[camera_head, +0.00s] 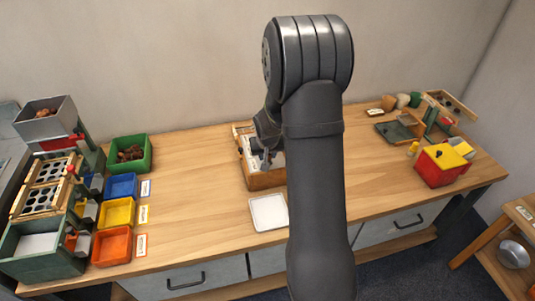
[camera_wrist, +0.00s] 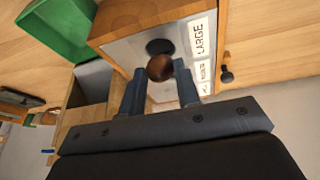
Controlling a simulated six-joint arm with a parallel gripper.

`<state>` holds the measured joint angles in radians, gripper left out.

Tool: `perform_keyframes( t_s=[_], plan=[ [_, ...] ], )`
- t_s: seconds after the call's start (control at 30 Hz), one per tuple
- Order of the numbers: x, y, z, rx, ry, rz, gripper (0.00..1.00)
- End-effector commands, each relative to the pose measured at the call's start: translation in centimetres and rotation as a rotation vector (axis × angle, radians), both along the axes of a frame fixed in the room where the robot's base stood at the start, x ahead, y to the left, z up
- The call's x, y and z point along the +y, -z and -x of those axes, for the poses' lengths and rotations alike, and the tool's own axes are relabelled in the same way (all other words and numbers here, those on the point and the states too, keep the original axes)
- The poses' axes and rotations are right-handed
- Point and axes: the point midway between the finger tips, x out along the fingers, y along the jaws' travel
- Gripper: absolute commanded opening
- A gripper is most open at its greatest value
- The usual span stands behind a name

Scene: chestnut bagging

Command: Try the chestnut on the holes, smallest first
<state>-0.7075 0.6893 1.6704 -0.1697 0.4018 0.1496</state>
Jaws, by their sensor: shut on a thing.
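My gripper (camera_wrist: 160,75) is shut on a brown chestnut (camera_wrist: 160,68), held between its fingertips. A wooden box (camera_wrist: 118,22) with a pale top plate (camera_wrist: 122,52) lies beyond the fingers in the wrist view. A dark round hole (camera_wrist: 158,46) in the plate shows beside the chestnut, by the label LARGE (camera_wrist: 199,38). Two smaller labels follow; their words are hard to read, and I see no holes beside them. I cannot tell whether the chestnut touches the plate. In the head view the box (camera_head: 266,181) is partly behind my arm, with my gripper (camera_head: 264,160) over it.
A white tray (camera_head: 254,222) lies in front of the box. At left stand a green bin of chestnuts (camera_head: 147,145), blue (camera_head: 121,186), yellow (camera_head: 116,213) and orange (camera_head: 112,245) bins, and a sorting stand (camera_head: 40,262). A red and yellow box (camera_head: 430,172) stands at right.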

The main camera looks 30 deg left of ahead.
Motion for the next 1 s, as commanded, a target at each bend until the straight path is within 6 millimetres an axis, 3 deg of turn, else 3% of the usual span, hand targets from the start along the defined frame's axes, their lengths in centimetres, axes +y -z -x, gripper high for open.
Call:
perform_keyframes(
  t_s=[0.9, 0.93, 1.0],
  plan=[
    [0.0, 0.78, 0.0, 0.0, 0.0, 0.0, 0.15],
    [0.0, 0.78, 0.0, 0.0, 0.0, 0.0, 0.34],
    [0.0, 0.78, 0.0, 0.0, 0.0, 0.0, 0.47]
  ],
)
